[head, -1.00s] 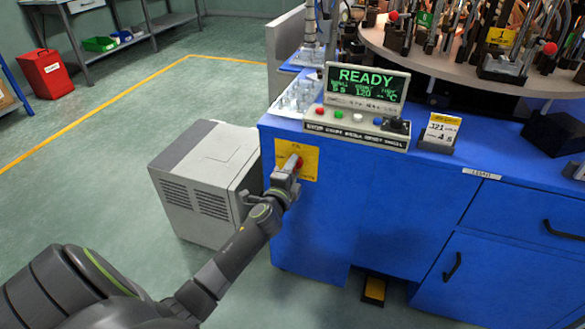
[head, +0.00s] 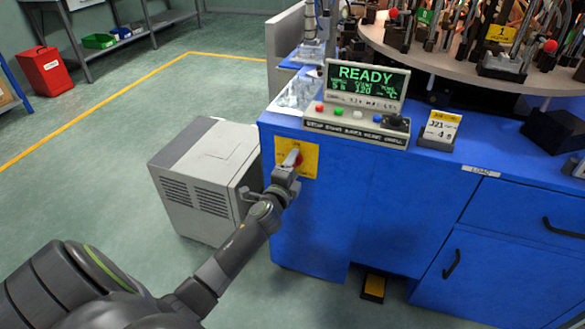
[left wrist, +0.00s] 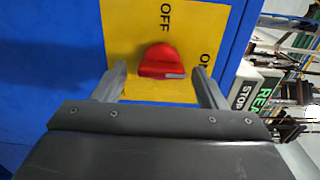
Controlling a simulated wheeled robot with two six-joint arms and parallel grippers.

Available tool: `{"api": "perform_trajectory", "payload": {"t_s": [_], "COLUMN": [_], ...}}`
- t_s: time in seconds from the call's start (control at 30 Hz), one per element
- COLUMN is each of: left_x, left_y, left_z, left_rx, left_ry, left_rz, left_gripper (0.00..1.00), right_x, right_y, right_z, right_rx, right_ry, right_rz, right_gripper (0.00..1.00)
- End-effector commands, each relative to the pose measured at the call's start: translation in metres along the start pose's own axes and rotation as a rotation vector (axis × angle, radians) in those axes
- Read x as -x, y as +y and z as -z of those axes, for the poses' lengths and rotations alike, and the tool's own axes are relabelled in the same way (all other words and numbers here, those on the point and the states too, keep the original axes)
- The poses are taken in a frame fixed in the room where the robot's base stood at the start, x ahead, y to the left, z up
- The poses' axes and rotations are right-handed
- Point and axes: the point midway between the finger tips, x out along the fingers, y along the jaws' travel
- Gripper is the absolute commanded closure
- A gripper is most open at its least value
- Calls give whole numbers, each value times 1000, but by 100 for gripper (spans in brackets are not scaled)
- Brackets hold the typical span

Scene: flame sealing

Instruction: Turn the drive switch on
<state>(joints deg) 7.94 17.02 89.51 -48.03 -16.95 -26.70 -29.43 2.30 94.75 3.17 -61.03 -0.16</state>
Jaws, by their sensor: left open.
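The drive switch is a red knob (left wrist: 158,60) on a yellow plate (left wrist: 125,30) with the words OFF and ON. In the head view the red knob (head: 299,160) and its plate (head: 311,165) are on the blue cabinet's front, at the left. I cannot tell which word the knob points to. My left gripper (left wrist: 159,71) is open, with one finger on each side of the knob and a gap at both sides. In the head view my left gripper (head: 288,168) is in front of the plate and hides part of it. My right gripper is not in view.
The blue cabinet (head: 320,230) carries a control panel (head: 358,127) whose screen (head: 366,81) reads READY. A grey box unit (head: 205,175) stands on the floor left of it. A yellow and black floor pedal (head: 374,288) lies below. A turntable (head: 460,65) is at the back.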

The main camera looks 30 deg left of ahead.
Motion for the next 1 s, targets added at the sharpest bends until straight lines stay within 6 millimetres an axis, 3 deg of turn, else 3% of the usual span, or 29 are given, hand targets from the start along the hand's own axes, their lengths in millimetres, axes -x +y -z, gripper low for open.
{"api": "perform_trajectory", "payload": {"t_s": [0.27, 0.53, 0.8, 1.0], "left_x": [14, 68, 127, 159], "left_y": [0, 0, 1, 1], "left_z": [0, 0, 0, 0], "left_rx": [0, 2, 2, 2], "left_ry": [0, -1, -1, 0], "left_rz": [-1, -2, -3, -1], "left_gripper": [35, 35, 35, 35], "right_x": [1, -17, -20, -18], "right_y": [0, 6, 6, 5], "right_z": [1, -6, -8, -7], "right_rx": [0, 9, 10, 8], "right_ry": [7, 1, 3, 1], "right_rz": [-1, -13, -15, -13], "right_gripper": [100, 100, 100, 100]}}
